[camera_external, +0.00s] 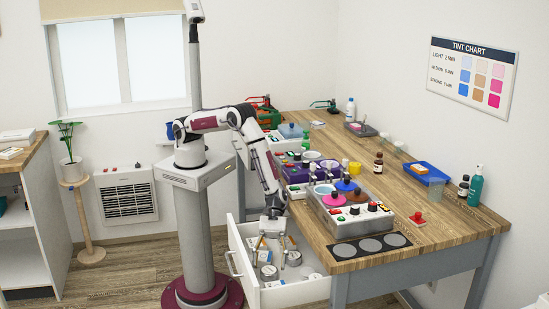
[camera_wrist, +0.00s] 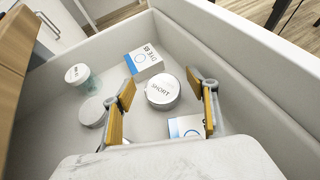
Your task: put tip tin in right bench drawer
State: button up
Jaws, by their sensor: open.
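An open white drawer (camera_external: 298,293) sticks out from under the bench; its wall also shows in the wrist view (camera_wrist: 262,62). My gripper (camera_external: 274,249) is open and points down into it. In the wrist view my gripper's fingers (camera_wrist: 163,84) are spread on either side of a round silver tin (camera_wrist: 162,96) whose lid seems to read "SHORT". The tin lies on the drawer floor. I cannot tell whether the fingertips are level with it or above it. A second round lidded tin (camera_wrist: 92,113) lies to the left, its label unreadable. I cannot tell which is the tip tin.
The drawer also holds a clear jar with a white lid (camera_wrist: 79,76), a blue and white box (camera_wrist: 144,60) and another box (camera_wrist: 183,128) partly behind the right finger. The wooden bench top (camera_external: 440,222) beside the drawer carries a water bath (camera_external: 350,222), bottles and a blue tray (camera_external: 426,175).

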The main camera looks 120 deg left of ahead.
jog(key=shift+r, duration=0.1)
jog(key=shift+r, duration=0.4)
jog(key=shift+a+r, duration=0.15)
jog(key=shift+r, duration=0.1)
jog(key=v, duration=0.4)
jog(key=shift+a, duration=0.2)
notch_tip(320, 180, up, 7)
jog(key=shift+s, duration=0.15)
jog(key=shift+a+r, duration=0.1)
